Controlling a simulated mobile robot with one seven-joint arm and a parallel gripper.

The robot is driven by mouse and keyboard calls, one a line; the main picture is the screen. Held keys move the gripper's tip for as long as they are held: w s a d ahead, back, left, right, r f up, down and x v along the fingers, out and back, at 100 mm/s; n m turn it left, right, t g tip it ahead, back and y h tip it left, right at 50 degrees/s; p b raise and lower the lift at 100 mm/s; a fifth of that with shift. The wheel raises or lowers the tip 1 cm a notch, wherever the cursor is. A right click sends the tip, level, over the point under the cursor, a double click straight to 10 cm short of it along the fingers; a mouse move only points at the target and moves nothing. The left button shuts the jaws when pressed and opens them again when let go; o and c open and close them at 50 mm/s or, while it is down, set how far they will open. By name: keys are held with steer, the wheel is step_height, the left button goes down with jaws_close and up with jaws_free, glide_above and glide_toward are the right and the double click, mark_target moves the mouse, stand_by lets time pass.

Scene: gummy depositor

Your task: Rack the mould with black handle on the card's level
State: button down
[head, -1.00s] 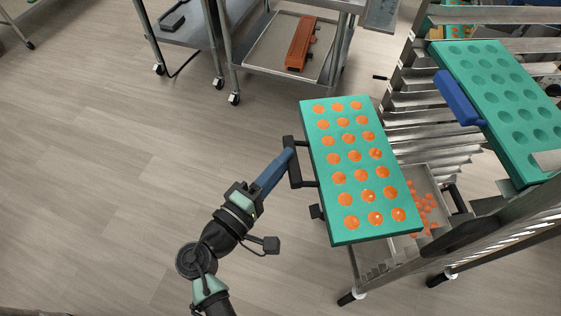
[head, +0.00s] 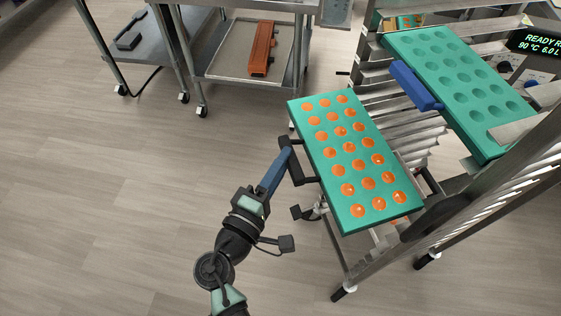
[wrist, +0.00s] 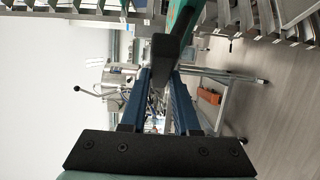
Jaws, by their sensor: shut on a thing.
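The mould with the black handle is a teal slab (head: 372,215) with rows of orange-filled cavities, in the middle of the head view. Its black handle (head: 297,165) is on its left long side. My gripper (head: 287,150) is shut on that handle and holds the mould roughly level at the near side of the steel rack (head: 400,150). In the wrist view the blue fingers (wrist: 160,88) reach to the black handle (wrist: 162,48), with a teal edge (wrist: 184,18) above. The mould hides part of the rack's rails. I see no card in these frames.
Another teal mould (head: 455,85) with empty cavities and a blue handle (head: 415,86) sits higher in the rack. A display (head: 537,41) shows behind it. A steel cart (head: 245,72) with an orange object (head: 262,50) stands at the back. Floor to the left is clear.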

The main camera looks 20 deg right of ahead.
mark_target(347, 150)
steer(key=shift+s+d, duration=0.15)
steer(key=shift+d, duration=1.15)
steer(key=shift+s+d, duration=0.1)
steer(key=shift+d, duration=1.2)
steer(key=shift+s+d+f+b, duration=0.15)
steer(key=shift+d+b, duration=0.1)
steer(key=shift+d, duration=1.25)
steer(key=shift+s+d+b, duration=0.2)
steer(key=shift+d+b, duration=0.1)
steer(key=shift+d, duration=1.2)
steer(key=shift+s+d+f+b, duration=0.15)
steer(key=shift+d+b, duration=0.1)
steer(key=shift+d, duration=1.25)
steer(key=shift+r, duration=0.1)
steer(key=shift+f+b, duration=0.25)
steer(key=shift+b, duration=0.2)
steer(key=c, duration=0.6)
jaws_free()
